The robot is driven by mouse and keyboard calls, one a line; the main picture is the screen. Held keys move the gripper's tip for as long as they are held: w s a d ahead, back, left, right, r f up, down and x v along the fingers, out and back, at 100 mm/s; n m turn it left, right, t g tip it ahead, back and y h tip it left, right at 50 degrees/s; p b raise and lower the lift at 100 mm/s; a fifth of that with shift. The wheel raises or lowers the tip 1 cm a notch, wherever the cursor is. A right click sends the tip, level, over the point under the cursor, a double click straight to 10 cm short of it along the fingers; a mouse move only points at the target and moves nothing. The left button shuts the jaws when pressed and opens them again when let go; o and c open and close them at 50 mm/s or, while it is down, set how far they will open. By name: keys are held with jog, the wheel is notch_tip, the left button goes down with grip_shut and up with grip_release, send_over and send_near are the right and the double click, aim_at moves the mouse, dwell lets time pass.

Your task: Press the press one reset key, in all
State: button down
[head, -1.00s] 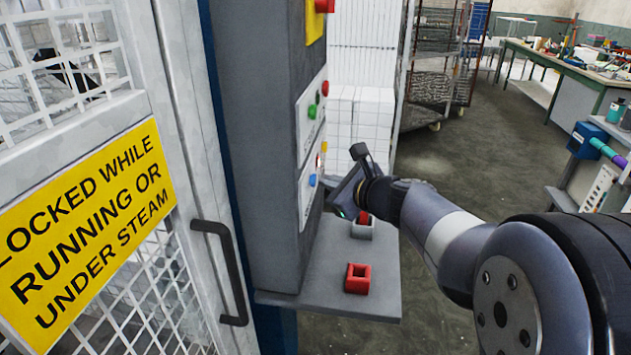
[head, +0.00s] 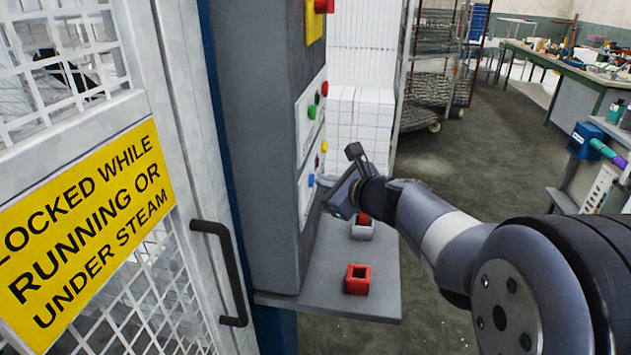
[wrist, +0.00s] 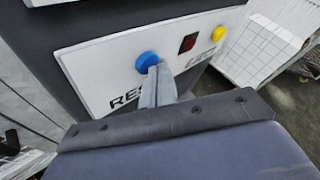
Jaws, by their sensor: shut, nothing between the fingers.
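The blue reset key (wrist: 149,63) sits on a white panel (wrist: 100,65) with partly hidden lettering starting "RES" below it. In the head view the blue key (head: 311,180) is on the lower panel of the grey control cabinet (head: 262,150). My gripper (wrist: 160,70) is shut and empty, its fingertips overlapping the lower right edge of the blue key in the wrist view. I cannot tell whether they touch it. In the head view my gripper (head: 326,181) is just right of the key, close to the panel.
A dark red lamp (wrist: 188,43) and a yellow button (wrist: 219,33) are beside the key. An upper panel has a red button (head: 325,88) and a green button (head: 312,112). A shelf (head: 330,284) below holds a red square holder (head: 357,279) and a grey one (head: 362,231).

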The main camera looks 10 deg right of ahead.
jog(key=shift+d, duration=0.1)
dwell(0.3)
jog(key=shift+s+d, duration=0.25)
jog(key=shift+d, duration=0.4)
jog(key=shift+s+d, duration=0.25)
jog(key=shift+d, duration=0.55)
jog(key=shift+s+d, duration=0.25)
jog(key=shift+d, duration=0.55)
jog(key=shift+s+d, duration=0.25)
jog(key=shift+d, duration=0.55)
jog(key=shift+a, duration=0.15)
jog(key=shift+s+d+p, duration=0.3)
jog(key=shift+d, duration=0.7)
jog(key=shift+s+d+p, duration=0.3)
jog(key=shift+d, duration=0.65)
jog(key=shift+a, duration=0.15)
